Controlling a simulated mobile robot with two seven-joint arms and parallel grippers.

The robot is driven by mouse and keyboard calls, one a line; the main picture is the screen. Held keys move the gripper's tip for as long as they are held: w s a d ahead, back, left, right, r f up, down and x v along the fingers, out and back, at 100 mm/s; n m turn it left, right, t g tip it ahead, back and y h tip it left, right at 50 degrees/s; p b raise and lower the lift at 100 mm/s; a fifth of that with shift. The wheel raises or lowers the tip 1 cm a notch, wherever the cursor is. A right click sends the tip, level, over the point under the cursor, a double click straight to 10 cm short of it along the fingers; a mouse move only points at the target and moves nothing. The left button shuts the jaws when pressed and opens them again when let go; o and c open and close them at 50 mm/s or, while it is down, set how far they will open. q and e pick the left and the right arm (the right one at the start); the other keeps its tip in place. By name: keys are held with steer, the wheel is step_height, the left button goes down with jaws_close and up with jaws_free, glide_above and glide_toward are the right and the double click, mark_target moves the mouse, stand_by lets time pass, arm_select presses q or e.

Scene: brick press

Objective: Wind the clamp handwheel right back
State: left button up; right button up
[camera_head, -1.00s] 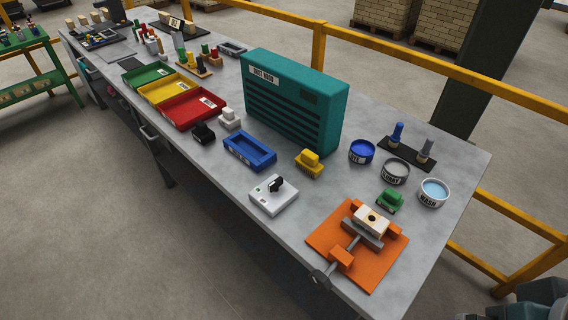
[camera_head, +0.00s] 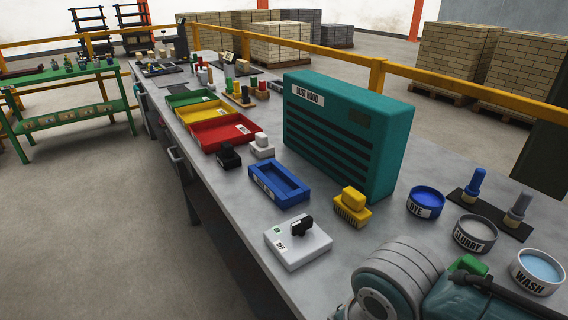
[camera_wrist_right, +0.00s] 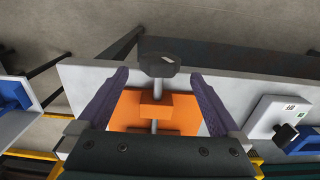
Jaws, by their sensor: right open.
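The clamp handwheel (camera_wrist_right: 160,64) is a dark disc on a thin screw at the table's edge in the right wrist view. The screw runs into an orange block on the orange clamp base (camera_wrist_right: 181,113). My right gripper (camera_wrist_right: 157,76) is open, with its two purple-grey fingers on either side of the screw and the handwheel just past the fingertips. It does not look gripped; the depth gap is hard to tell. In the head view the clamp is not visible; my right arm fills that corner. My left gripper is in neither view.
A white switch box (camera_head: 298,243) with a black knob, a blue tray (camera_head: 264,180) and a yellow brush (camera_head: 352,207) stand near the arm. Dye (camera_head: 426,203), slurry (camera_head: 475,234) and wash (camera_head: 538,271) bowls stand to the right. A teal dust hood (camera_head: 345,130) rises behind.

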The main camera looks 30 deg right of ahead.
step_height(320, 180, down, 6)
steer(key=shift+r+b, duration=0.15)
steer(key=shift+b, duration=0.7)
steer(key=c, duration=1.3)
